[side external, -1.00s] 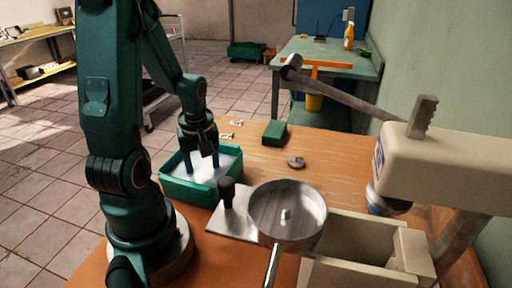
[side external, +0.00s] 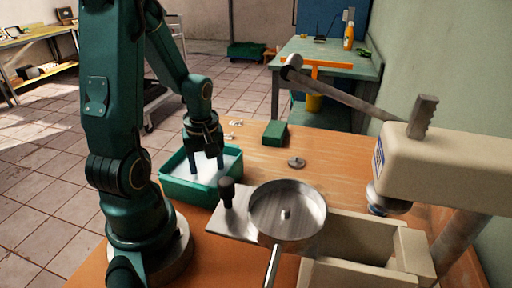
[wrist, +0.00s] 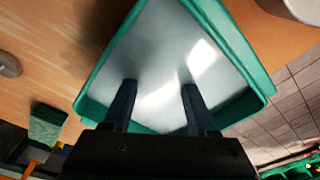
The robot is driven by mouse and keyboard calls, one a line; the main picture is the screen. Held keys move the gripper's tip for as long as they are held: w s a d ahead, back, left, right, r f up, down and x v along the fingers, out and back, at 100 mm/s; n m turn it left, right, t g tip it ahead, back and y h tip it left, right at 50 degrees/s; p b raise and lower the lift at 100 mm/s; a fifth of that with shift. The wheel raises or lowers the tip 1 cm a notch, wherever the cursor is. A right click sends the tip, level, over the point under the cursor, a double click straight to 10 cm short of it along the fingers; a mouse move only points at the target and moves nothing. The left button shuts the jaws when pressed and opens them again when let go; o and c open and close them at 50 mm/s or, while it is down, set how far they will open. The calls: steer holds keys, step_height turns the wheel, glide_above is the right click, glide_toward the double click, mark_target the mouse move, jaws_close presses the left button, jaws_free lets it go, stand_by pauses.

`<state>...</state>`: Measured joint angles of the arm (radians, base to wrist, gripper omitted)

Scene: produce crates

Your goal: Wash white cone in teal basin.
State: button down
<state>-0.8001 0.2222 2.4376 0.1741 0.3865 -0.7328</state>
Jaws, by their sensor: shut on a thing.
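The teal basin (side external: 190,192) stands on the orange-brown table close to my arm and holds pale, whitish liquid; its rim also fills much of the wrist view (wrist: 245,52). My gripper (side external: 207,165) points down into the basin, its two dark fingers reaching the liquid. In the wrist view my gripper's fingers (wrist: 158,90) have a gap between them over the pale surface, with a bright reflection there. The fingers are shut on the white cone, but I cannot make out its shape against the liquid.
A round metal dish (side external: 287,213) on a plate with a black knob (side external: 227,190) stands just right of the basin. A beige press-like machine (side external: 440,165) fills the right side. A green block (side external: 275,133) and a grey disc (side external: 297,162) lie behind, with bare table between.

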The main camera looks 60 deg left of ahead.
steer(key=shift+s+a, duration=0.85)
steer(key=shift+a, duration=0.1)
steer(key=shift+d, duration=0.1)
steer(key=shift+w+d, duration=0.9)
steer(key=shift+s+a, duration=0.65)
steer(key=shift+a, duration=0.1)
step_height(320, 180, up, 10)
steer(key=shift+r, duration=0.2)
stand_by(0.9)
